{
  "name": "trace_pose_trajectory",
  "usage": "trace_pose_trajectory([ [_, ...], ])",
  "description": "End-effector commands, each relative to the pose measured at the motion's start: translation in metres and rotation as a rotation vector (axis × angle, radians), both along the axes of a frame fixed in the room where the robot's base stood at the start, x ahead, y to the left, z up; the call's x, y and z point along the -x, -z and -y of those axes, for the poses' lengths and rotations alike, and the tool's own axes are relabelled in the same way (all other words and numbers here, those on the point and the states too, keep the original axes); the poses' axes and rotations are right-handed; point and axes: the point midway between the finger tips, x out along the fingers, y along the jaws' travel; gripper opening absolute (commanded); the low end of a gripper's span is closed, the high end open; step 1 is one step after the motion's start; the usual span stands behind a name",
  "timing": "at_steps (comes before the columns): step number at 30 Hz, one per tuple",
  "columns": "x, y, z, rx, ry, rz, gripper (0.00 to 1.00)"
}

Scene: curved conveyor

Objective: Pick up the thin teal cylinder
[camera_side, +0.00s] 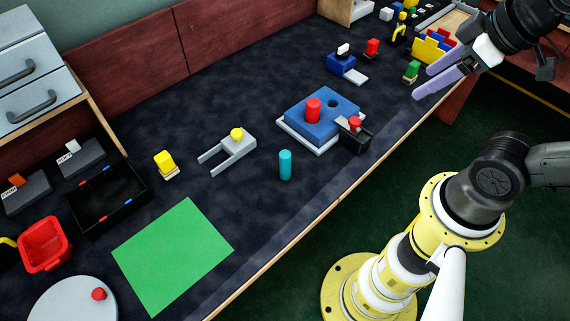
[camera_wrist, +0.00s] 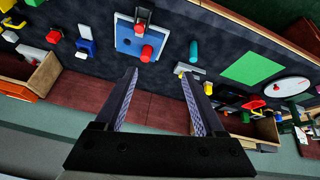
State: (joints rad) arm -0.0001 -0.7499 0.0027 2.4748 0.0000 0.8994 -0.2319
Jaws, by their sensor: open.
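The thin teal cylinder (camera_side: 285,165) stands upright on the dark table in the side view, between the grey fork-shaped piece and the blue block. It also shows in the wrist view (camera_wrist: 193,50), above and beyond the right finger. My gripper (camera_side: 428,82) is open and empty in the side view, at the upper right, well away from the cylinder. In the wrist view both fingers of my gripper (camera_wrist: 158,72) are spread wide with nothing between them.
A blue block with a red cylinder (camera_side: 313,109) stands right of the teal cylinder, with a dark red-topped fixture (camera_side: 354,136) at its corner. A grey fork-shaped piece (camera_side: 228,152) lies to the left. A green mat (camera_side: 173,257) lies at lower left. The table's front edge (camera_side: 335,203) is clear.

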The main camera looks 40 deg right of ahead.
Motion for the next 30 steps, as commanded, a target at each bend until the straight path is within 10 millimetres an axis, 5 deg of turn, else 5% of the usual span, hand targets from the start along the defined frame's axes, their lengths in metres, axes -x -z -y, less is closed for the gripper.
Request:
trace_pose_trajectory([
  [6, -0.053, -0.026, -0.009, 0.210, -0.422, -0.020, 0.71],
  [11, -0.111, -0.020, -0.032, 0.340, -0.789, -0.092, 0.71],
  [17, -0.174, 0.021, -0.076, 0.423, -1.172, -0.190, 0.71],
  [21, -0.200, 0.065, -0.109, 0.431, -1.358, -0.268, 0.71],
  [30, -0.201, 0.134, -0.146, 0.390, -1.480, -0.408, 0.71],
])
